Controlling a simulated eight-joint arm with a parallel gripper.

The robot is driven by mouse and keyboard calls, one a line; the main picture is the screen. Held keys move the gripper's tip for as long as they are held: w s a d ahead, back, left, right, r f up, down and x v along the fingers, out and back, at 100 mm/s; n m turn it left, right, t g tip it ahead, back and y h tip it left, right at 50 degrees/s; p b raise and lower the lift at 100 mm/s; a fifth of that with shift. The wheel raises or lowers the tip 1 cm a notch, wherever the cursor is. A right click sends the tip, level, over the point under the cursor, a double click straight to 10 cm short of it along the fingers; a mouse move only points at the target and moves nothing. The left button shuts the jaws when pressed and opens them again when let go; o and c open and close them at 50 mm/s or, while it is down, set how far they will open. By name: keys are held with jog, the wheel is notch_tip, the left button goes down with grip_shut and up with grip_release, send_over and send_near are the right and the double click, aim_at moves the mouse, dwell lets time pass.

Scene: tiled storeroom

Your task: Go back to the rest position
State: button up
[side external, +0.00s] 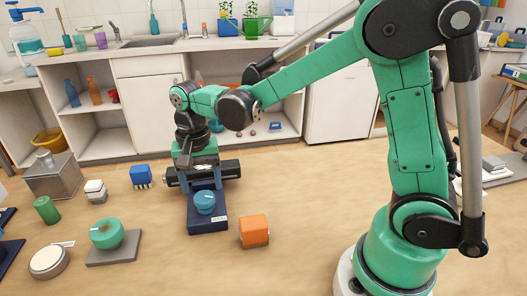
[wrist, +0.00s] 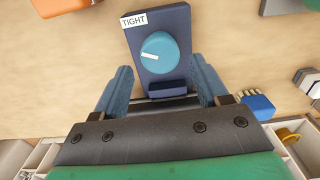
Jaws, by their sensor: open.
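My gripper (wrist: 165,88) is open, its two blue-grey fingers apart in the wrist view. No object shows between the fingertips except the near part of a dark blue base below them. That base (wrist: 172,20) carries a round blue knob (wrist: 160,53) with a white mark and a label reading "TIGHT". In the side view the gripper (side external: 205,186) hangs low over the back of the base (side external: 208,225), behind the knob (side external: 204,202). Whether the fingers touch the base cannot be told.
An orange block (side external: 254,230) stands right of the base. A blue block (side external: 141,176) is to the left. A green knob (side external: 106,233) on a grey plate, a white round disc (side external: 48,262) and a green cylinder (side external: 46,209) stand further left. The table's front middle is clear.

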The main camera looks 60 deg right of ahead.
jog(key=shift+r, duration=0.75)
jog(key=shift+s+r, duration=0.25)
jog(key=s+d+r+n+t, duration=0.2)
jog(key=s+r+n+t, duration=0.1)
jog(key=s+n+t, duration=0.4)
jog(key=shift+s+d+r+n, duration=0.3)
jog(key=shift+s+n, duration=0.25)
jog(key=shift+n, duration=0.35)
